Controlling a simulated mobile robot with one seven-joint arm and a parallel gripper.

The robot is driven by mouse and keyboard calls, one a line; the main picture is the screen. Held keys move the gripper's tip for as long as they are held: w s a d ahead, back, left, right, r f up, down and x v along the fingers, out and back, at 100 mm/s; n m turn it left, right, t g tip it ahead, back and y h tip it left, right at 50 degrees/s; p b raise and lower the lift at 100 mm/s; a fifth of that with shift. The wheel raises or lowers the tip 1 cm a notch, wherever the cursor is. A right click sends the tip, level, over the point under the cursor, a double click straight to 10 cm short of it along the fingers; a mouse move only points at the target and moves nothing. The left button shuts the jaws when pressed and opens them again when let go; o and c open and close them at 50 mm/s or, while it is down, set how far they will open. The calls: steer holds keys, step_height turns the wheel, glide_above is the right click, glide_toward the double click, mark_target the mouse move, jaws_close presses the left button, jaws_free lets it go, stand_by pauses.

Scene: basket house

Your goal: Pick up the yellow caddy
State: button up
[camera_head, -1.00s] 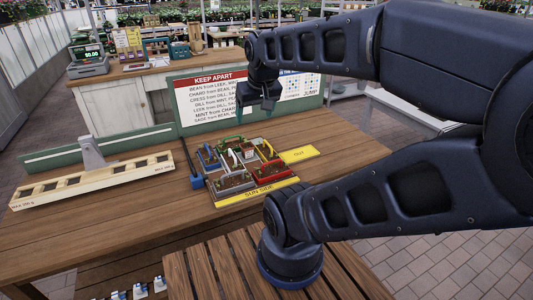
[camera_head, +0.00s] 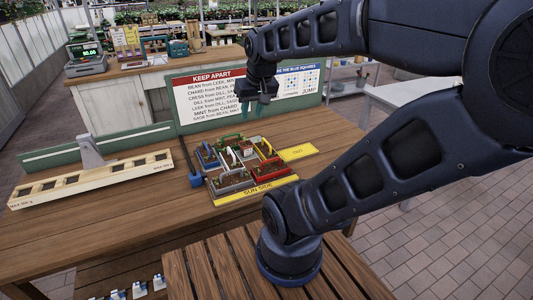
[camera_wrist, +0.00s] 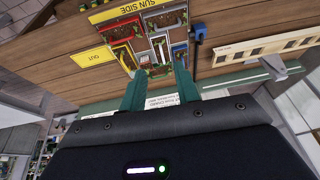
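The yellow caddy (camera_head: 268,150) stands at the right rear of the board of caddies on the wooden table, close to the yellow OUT tab. In the wrist view, the yellow caddy (camera_wrist: 124,60) lies left of the fingers, beside a red caddy. Plant tops cover part of it. My gripper (camera_head: 251,110) hangs above and behind the board. In the wrist view, my gripper's (camera_wrist: 159,78) two teal fingers are apart with nothing between them.
Red, grey, blue and green caddies crowd the SUN SIDE board (camera_head: 255,193). A KEEP APART sign (camera_head: 207,96) stands behind. A long wooden rack (camera_head: 93,181) lies at left, with a blue-based black post (camera_head: 196,181) between. The table's front left is clear.

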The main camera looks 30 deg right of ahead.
steer(key=w+d+f+g+y, duration=0.1)
steer(key=w+d+f+g, duration=0.1)
steer(key=w+f, duration=0.7)
steer(key=g+h, duration=0.2)
steer(key=h, duration=0.6)
glide_toward(265, 141)
steer(key=shift+x, duration=5.3)
steer(key=shift+d, duration=0.1)
steer(key=shift+r, duration=0.1)
jaws_close()
